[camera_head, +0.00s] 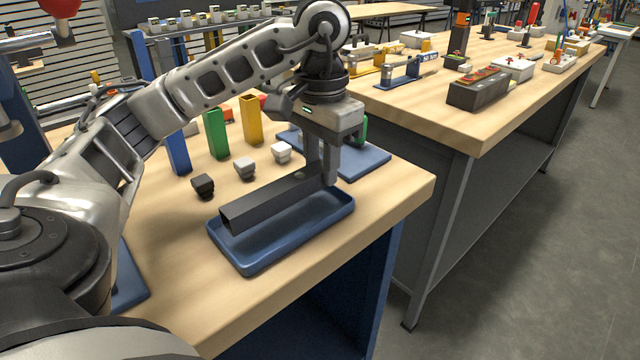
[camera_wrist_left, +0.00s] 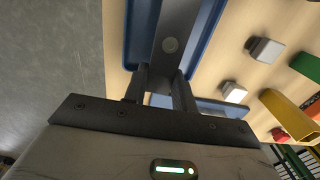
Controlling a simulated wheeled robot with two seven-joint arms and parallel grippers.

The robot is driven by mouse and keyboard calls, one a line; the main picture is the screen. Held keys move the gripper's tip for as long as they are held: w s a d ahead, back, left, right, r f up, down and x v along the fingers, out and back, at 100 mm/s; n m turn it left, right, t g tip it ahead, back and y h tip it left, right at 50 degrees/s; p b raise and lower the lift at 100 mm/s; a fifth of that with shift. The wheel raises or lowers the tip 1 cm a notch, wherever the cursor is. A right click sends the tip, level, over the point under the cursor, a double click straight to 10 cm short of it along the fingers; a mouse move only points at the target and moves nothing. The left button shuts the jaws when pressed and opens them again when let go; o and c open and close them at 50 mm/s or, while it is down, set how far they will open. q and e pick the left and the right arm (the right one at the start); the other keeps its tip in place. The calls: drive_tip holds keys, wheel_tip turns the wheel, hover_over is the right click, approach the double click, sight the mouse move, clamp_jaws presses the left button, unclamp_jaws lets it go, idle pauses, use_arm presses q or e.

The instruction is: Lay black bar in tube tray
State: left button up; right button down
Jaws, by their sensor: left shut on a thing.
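The black bar (camera_head: 272,202) is a long square tube with an open near end. My left gripper (camera_head: 327,172) is shut on it near its far end. The bar lies lengthwise over the blue tube tray (camera_head: 250,266), and its near end is above the tray's left part. I cannot tell whether it touches the tray floor. In the left wrist view, the bar (camera_wrist_left: 176,30) runs away between the fingers of the left gripper (camera_wrist_left: 160,90), with the tray rim (camera_wrist_left: 130,45) beside it. My right gripper is not in view.
Behind the tray stand a black plug (camera_head: 203,186), a grey plug (camera_head: 244,168) and a white plug (camera_head: 281,152). Blue (camera_head: 178,153), green (camera_head: 216,134) and yellow (camera_head: 251,120) tubes stand upright farther back. The table's front right is clear.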

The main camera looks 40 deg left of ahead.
sight(320, 182)
use_arm(q)
drive_tip(key=shift+a+f, duration=0.1)
drive_tip(key=shift+f, duration=1.5)
drive_tip(key=shift+f, duration=0.1)
drive_tip(key=shift+f+b, duration=0.15)
drive_tip(key=shift+b, duration=0.15)
drive_tip(key=o, duration=1)
